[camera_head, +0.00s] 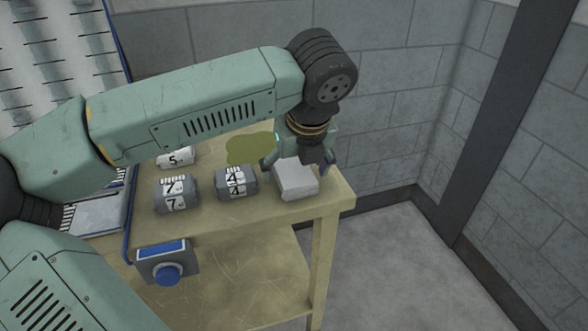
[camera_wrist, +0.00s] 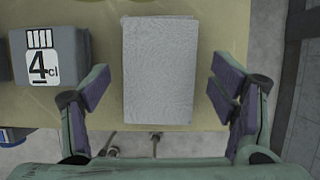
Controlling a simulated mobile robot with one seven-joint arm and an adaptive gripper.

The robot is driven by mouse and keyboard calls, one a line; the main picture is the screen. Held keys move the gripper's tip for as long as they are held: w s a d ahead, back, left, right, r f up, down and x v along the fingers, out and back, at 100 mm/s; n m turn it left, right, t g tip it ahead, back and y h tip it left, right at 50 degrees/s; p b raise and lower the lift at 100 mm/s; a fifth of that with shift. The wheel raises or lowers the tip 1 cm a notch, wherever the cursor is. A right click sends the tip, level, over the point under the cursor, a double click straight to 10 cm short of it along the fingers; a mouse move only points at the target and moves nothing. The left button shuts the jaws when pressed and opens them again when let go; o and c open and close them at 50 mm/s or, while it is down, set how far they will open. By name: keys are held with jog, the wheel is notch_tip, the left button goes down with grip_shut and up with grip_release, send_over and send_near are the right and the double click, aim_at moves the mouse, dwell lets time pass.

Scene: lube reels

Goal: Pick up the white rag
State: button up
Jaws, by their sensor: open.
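The white rag (camera_head: 295,184) is a folded, pale grey-white block lying near the right end of the yellowish table (camera_head: 240,209). In the wrist view the rag (camera_wrist: 159,70) lies between my two fingers, with a gap on each side. My gripper (camera_head: 299,165) points down over the rag and hides part of its far side in the head view. In the wrist view my gripper (camera_wrist: 158,92) is open, its purple-padded fingertips apart from the rag.
A grey block marked 4 (camera_head: 236,184) sits just left of the rag. Blocks marked 7 (camera_head: 177,194) and 5 (camera_head: 176,157) stand further left. A box with a blue button (camera_head: 167,274) is on the table's front. A grey block wall (camera_head: 400,110) stands behind.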

jog(key=shift+w+f, duration=0.1)
jog(key=shift+f, duration=0.2)
jog(key=shift+f+b, duration=0.25)
jog(key=shift+b, duration=0.5)
dwell(0.4)
jog(key=c, duration=1.2)
jog(key=shift+r+p, duration=0.2)
jog(key=shift+p, duration=0.15)
jog(key=shift+c, duration=0.2)
